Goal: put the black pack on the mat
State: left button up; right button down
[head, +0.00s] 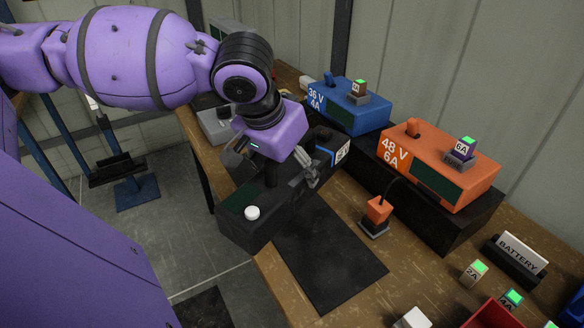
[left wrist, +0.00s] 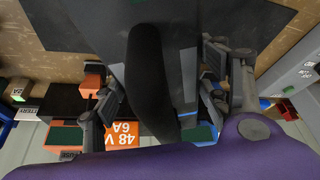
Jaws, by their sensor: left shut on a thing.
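The black pack (head: 262,228), a long dark case with a white round cap and a blue-and-white label at its far end, hangs in my left gripper (head: 274,172). The gripper is shut on the pack's handle, and its fingers hide part of the pack's top. In the left wrist view, the dark handle (left wrist: 147,80) runs between the fingers of my left gripper (left wrist: 155,100). The flat black mat (head: 332,262) lies on the wooden bench, partly hidden behind the pack. The pack's near end reaches past the bench's front edge. The gap beneath the pack cannot be judged. My right gripper is not in view.
A blue 36 V charger (head: 350,108) and an orange 48 V charger (head: 438,165) stand along the back on a dark ledge. An orange plug (head: 378,208) stands right of the mat. A battery sign (head: 518,258), small tagged blocks and a red bin (head: 493,316) are at the right.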

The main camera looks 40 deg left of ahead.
aim_at(289, 170)
pick_arm(q)
jog(key=w+f, duration=0.1)
jog(key=w+a+f, duration=0.1)
jog(key=shift+a+f, duration=0.3)
jog(key=shift+f, duration=0.1)
jog(key=shift+w+a+f, duration=0.2)
jog(key=shift+w+f, duration=0.05)
jog(key=shift+f, duration=0.1)
jog(key=shift+w+a+f+b, duration=0.2)
jog(key=shift+w+f+b, duration=0.1)
jog(key=shift+f, duration=0.1)
notch_tip(289, 170, down, 3)
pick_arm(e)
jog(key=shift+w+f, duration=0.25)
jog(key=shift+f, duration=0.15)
pick_arm(q)
jog(key=shift+f, duration=0.1)
jog(key=o, duration=2.1)
jog(key=shift+s+f, duration=0.25)
jog(key=shift+s, duration=0.05)
jog(key=shift+c, duration=0.2)
jog(key=shift+b, duration=0.3)
